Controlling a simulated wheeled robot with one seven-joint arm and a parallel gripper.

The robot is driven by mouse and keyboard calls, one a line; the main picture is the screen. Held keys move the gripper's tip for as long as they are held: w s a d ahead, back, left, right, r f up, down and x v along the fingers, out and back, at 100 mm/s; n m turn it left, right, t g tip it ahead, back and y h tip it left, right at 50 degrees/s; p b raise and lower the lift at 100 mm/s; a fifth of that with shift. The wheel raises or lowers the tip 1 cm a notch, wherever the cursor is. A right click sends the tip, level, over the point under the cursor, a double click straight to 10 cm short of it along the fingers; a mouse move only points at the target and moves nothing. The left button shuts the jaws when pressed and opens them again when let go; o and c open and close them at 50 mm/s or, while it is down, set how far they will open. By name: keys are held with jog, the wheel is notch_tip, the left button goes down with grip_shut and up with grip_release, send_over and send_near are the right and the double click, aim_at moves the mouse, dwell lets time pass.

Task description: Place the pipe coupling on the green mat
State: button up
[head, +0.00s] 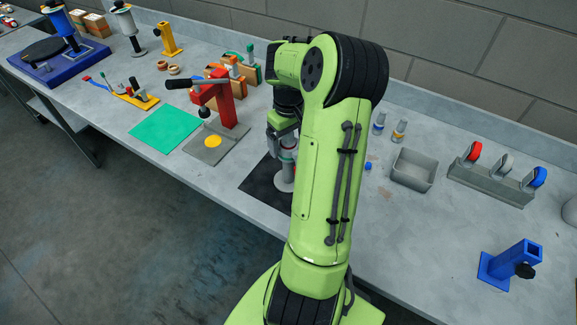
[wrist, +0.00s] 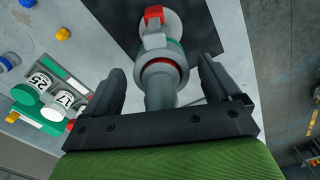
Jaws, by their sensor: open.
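A grey flanged piece with a red ring, a green ring and a red-tipped lever looks like the pipe coupling (wrist: 160,68). It stands on a black mat (head: 258,186) near the bench's front edge and shows partly behind my arm in the head view (head: 285,184). My gripper (wrist: 160,66) is open, with one finger on each side of the coupling's grey body. Gaps show between the fingers and the coupling. The green mat (head: 165,128) lies flat and bare to the left in the head view.
A red toggle press (head: 228,105) on a grey plate (head: 199,152) with a yellow disc stands between the green mat and my arm. A yellow-based fixture (head: 135,97) is behind the mat. A grey bin (head: 412,170) and a rack (head: 488,180) stand right.

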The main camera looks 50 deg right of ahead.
jog(key=shift+a+r, duration=0.1)
jog(key=shift+a, duration=0.05)
jog(key=c, duration=0.3)
grip_shut()
